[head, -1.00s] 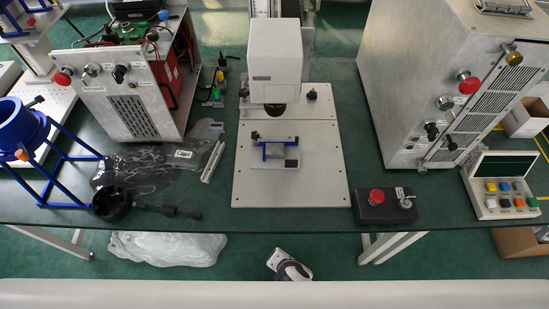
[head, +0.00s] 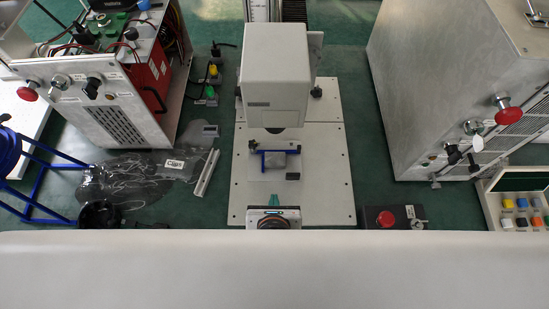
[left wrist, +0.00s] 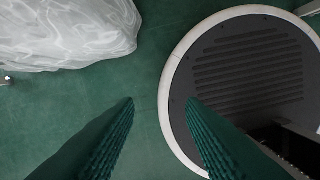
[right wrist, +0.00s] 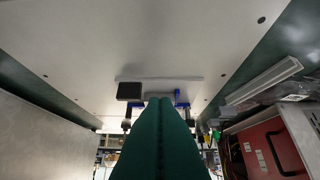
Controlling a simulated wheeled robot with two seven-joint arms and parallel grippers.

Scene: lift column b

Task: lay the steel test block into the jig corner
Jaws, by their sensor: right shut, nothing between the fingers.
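The steel test block (head: 276,162) shows as a grey piece in the head view, lying against the blue jig corner (head: 264,160) on the pale plate under the white machine head. I cannot tell whether it sits flush. My right gripper (head: 274,200) is in front of the jig, at the near end of the plate, apart from the block. Its green fingers are together and empty; they also show in the right wrist view (right wrist: 160,100), hiding the block there. My left gripper (left wrist: 160,100) is open and empty above the floor, outside the head view.
A small dark pad (head: 293,176) lies by the jig. The white machine head (head: 274,75) overhangs behind it. A metal rail (head: 206,172) and clear bag (head: 130,180) lie left. A red-button box (head: 388,218) stands right.

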